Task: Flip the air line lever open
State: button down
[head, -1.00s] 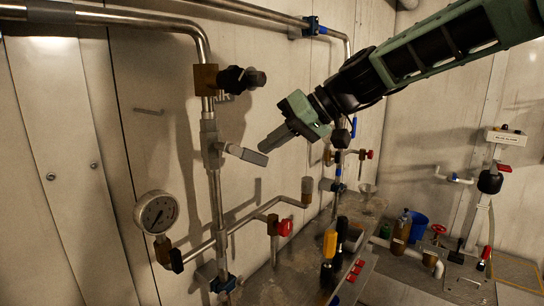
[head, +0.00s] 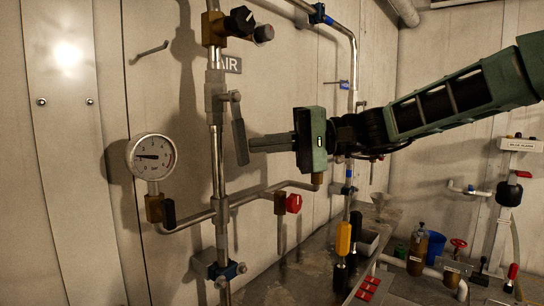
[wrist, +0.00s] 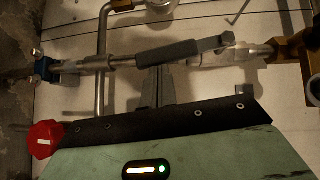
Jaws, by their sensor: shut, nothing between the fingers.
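The air line lever has a grey handle (head: 240,141) on a valve (head: 215,92) in the vertical pipe, below the AIR label. The handle points down, nearly along the pipe, tilted slightly. It also shows in the wrist view as a grey bar (wrist: 180,53) running along the pipe. My gripper (head: 252,145) is shut and empty. It comes from the right, its fingertips at the lower part of the handle. In the wrist view the fingers (wrist: 158,80) end right at the handle; I cannot tell whether they touch it.
A pressure gauge (head: 152,157) sits left of the pipe. A black knob (head: 240,20) is above the valve, and a red knob (head: 293,203) is below my gripper. A bench (head: 300,272) with a yellow-handled tool (head: 343,238) stands below.

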jog(key=shift+s+a+f+y+b, duration=0.15)
jog(key=shift+s+f+y+b, duration=0.15)
jog(key=shift+f+b, duration=0.1)
jog(key=shift+s+a+b, duration=0.3)
jog(key=shift+b, duration=0.3)
jog(key=shift+s, duration=0.1)
